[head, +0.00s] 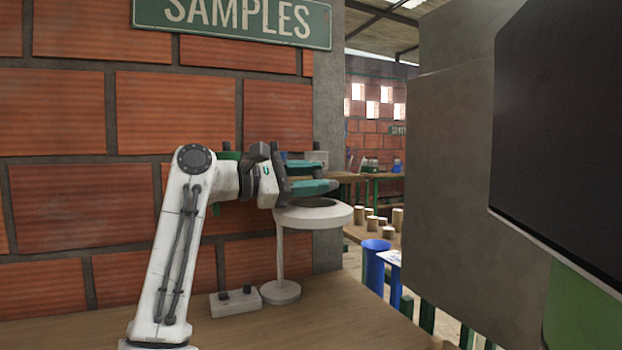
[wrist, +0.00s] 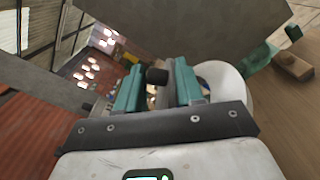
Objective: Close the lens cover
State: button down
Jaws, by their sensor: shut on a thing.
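A white magnifier lamp (head: 282,262) stands on the wooden table on a thin post with a round base. Its round white head (head: 340,216) lies level, with a dark disc (head: 312,203) on its upper face. My gripper (head: 325,178) is just above this head, its teal fingers pointing right. In the wrist view, my gripper (wrist: 158,88) is shut on a small black knob (wrist: 157,76) between the fingertips. Whether the knob belongs to the lens cover cannot be told. Part of the white head (wrist: 232,82) shows behind the right finger. The cover's hinge is hidden.
A small white box with black knobs (head: 236,302) stands on the table (head: 300,325) left of the lamp base. A brick wall (head: 70,200) rises behind. A grey panel (head: 450,170) and a dark screen (head: 560,130) stand at right. A blue bin (head: 376,265) stands beyond the table.

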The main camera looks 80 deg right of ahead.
jog(key=shift+f, duration=0.2)
jog(key=c, duration=1)
grip_release()
jog(key=shift+r, duration=0.1)
jog(key=shift+o, duration=0.2)
jog(key=p+v, duration=0.1)
jog(key=v, duration=1)
